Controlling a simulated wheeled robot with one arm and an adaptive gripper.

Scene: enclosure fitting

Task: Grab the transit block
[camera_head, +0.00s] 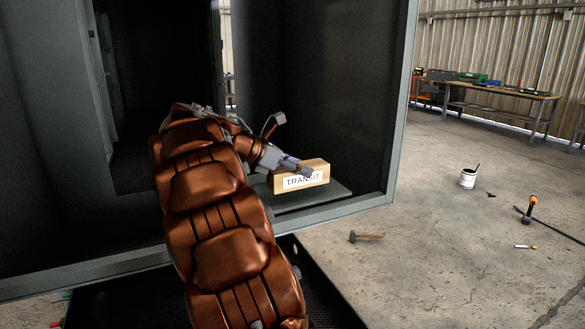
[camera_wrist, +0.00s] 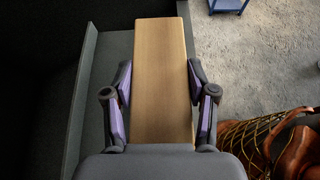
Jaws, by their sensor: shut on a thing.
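The transit block (camera_head: 314,183) is a light wooden block with a white label reading TRANSIT on its near face. In the head view it is at a grey ledge inside the dark enclosure's right part. In the wrist view the block (camera_wrist: 161,80) runs lengthwise up the middle, between the two fingers. My gripper (camera_head: 300,170) reaches the block from the left and above. In the wrist view my gripper (camera_wrist: 160,85) has a finger on each side and is shut on the block. I cannot tell whether the block's underside touches the ledge.
The grey ledge (camera_head: 335,196) lies under and beside the block. The enclosure's right post (camera_head: 402,110) stands just right of it. On the concrete floor lie a hammer (camera_head: 366,237), a paint can (camera_head: 467,178) and an orange-handled tool (camera_head: 530,208). A workbench (camera_head: 500,94) stands far back.

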